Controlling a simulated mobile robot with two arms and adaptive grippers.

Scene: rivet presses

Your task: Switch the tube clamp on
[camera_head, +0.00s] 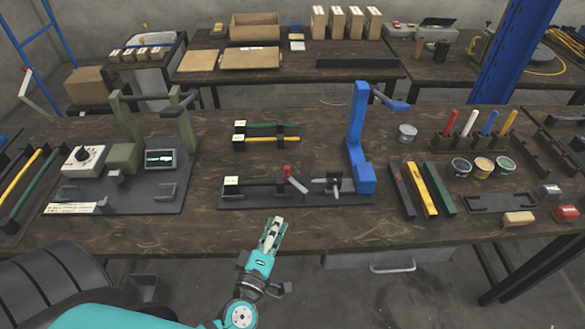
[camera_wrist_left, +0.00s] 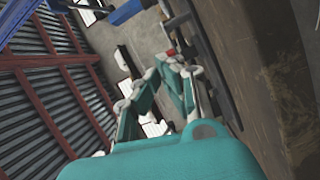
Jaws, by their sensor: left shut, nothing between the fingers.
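A dark fixture plate (camera_head: 240,197) lies near the table's front edge, with a blue press (camera_head: 357,140) at its right end. Near the middle of the plate stands a small clamp with a red-tipped lever (camera_head: 287,170) and a grey arm slanting down to the right. The red tip also shows small in the left wrist view (camera_wrist_left: 171,52), just beyond my fingertips. My left gripper (camera_head: 277,223) is shut and empty, in front of the plate and below the clamp in the picture; its fingers also show in the left wrist view (camera_wrist_left: 167,66). My right gripper is not in view.
A green press (camera_head: 122,155) stands at the left. Green and yellow tubes (camera_head: 270,138) rest behind the plate. The strip in front of the plate is clear.

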